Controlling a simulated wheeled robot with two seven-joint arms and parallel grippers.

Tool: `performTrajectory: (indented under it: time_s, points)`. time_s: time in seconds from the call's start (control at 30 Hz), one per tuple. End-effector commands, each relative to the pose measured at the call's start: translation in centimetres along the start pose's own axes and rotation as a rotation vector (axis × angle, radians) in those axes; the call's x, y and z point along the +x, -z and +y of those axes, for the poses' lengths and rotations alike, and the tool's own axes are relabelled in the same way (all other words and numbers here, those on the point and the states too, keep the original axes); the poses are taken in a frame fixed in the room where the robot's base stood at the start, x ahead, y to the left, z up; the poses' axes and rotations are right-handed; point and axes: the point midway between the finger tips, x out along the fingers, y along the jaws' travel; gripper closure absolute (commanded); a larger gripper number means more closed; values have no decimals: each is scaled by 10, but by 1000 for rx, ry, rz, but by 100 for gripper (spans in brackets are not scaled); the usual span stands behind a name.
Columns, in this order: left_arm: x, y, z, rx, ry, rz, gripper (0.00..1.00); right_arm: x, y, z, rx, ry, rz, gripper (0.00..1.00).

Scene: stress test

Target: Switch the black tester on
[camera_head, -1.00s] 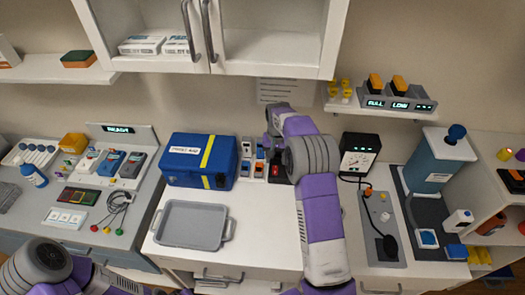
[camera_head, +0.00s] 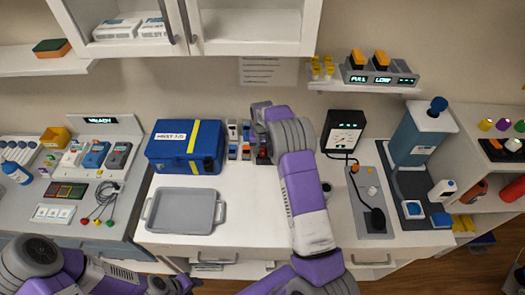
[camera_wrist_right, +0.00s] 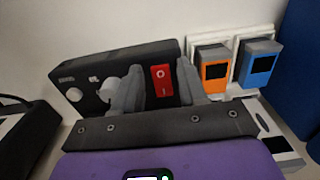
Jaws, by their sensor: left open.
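The black tester (camera_wrist_right: 92,75) has round knobs and a red rocker switch (camera_wrist_right: 162,80) marked O and I. In the head view, only a dark and red bit of it (camera_head: 263,155) shows beside my right gripper (camera_head: 262,135), which hides the rest. In the right wrist view, the two fingers of my right gripper (camera_wrist_right: 158,88) are apart, with the red switch showing between them and nothing held. I cannot tell whether they touch the tester. I cannot tell which way the rocker is tipped. My left gripper (camera_head: 172,285) is open, low at the left of the head view.
Orange (camera_wrist_right: 213,68) and blue (camera_wrist_right: 259,65) plug-like blocks stand close beside the tester. A blue case (camera_head: 186,146) and an empty grey tray (camera_head: 183,211) are to the left. A black meter box (camera_head: 342,132) with a cord stands to the right. The counter below the tester is clear.

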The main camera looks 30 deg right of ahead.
Motion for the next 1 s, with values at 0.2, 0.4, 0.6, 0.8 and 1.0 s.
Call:
performTrajectory:
  time_s: [0.2, 0.4, 0.6, 0.8, 1.0]
  points:
    - [0, 0, 0, 0, 0, 0, 57, 0, 0, 0, 0, 0, 0, 92]
    - [0, 0, 0, 0, 0, 0, 57, 0, 0, 0, 0, 0, -4, 100]
    - [-5, 0, 2, 0, 0, 0, 57, -1, 3, 0, 0, -1, -67, 100]
    - [-7, 0, 3, 0, 0, 0, 57, -2, 6, 0, 1, -1, -153, 100]
    - [-5, 0, 2, 0, 0, 0, 57, -1, 9, 0, 1, 0, -220, 100]
